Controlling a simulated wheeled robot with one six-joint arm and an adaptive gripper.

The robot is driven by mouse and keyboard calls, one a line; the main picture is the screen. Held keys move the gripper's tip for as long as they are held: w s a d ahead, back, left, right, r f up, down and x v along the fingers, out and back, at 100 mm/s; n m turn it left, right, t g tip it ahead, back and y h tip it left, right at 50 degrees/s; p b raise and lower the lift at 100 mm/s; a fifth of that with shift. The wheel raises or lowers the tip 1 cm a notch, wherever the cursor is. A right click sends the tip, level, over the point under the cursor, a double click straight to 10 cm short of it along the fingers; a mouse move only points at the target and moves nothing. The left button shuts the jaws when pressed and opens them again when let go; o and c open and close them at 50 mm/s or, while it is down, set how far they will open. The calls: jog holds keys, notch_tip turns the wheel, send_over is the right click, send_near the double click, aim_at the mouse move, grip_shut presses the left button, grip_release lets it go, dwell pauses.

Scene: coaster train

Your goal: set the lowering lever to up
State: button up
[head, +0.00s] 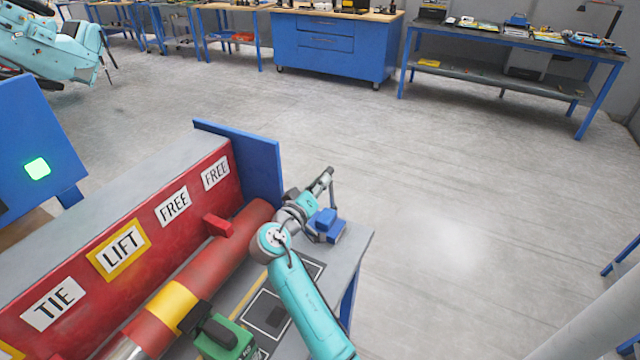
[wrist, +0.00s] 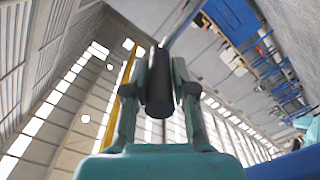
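My gripper (head: 326,178) is beyond the right end of the red tube, above the bench's far right corner. In the wrist view my gripper (wrist: 158,90) has its two fingers closed against the sides of a dark cylinder (wrist: 159,78). A thin dark part extends from the cylinder's top. No part is plainly marked as the lowering lever, so I cannot tell which it is. A green box (head: 228,340) with a dark block (head: 193,318) at its left stands at the front of the bench, apart from my gripper. A red block (head: 218,225) juts from the red panel.
The red panel (head: 75,268) bears plates reading TIE, LIFT, FREE and FREE. A red tube (head: 222,262) with a yellow band runs before it. A blue upright plate (head: 255,165) stands at its right end. Open floor (head: 460,190) lies to the right.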

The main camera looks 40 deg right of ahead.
jog(key=o, duration=0.3)
jog(key=shift+a, duration=0.1)
jog(key=v, duration=0.7)
jog(key=shift+a, duration=0.15)
jog(key=shift+s, duration=0.1)
